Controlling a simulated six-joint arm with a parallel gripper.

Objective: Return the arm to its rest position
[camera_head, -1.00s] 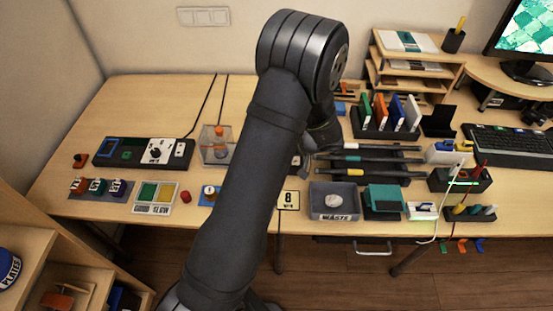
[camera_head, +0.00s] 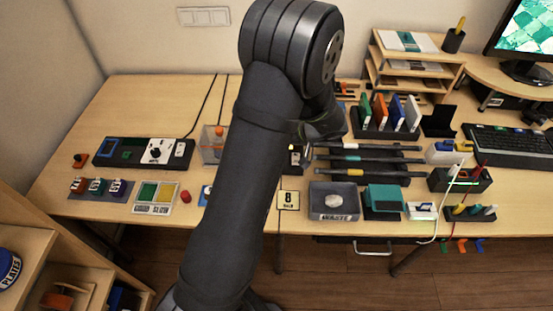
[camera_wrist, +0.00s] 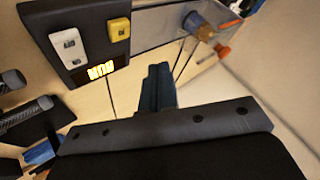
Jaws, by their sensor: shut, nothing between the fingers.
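My gripper (camera_wrist: 157,90) shows in the wrist view with its dark fingers together and nothing between them. It is above the wooden table (camera_wrist: 125,100), apart from the things around it.
In the wrist view a black panel (camera_wrist: 88,12) with a yellow block and a clear box (camera_wrist: 160,22) lie beyond the fingers. In the head view, the waste bin (camera_head: 334,214), long black bars (camera_head: 368,160) and upright colored folders (camera_head: 390,112) stand right of my arm.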

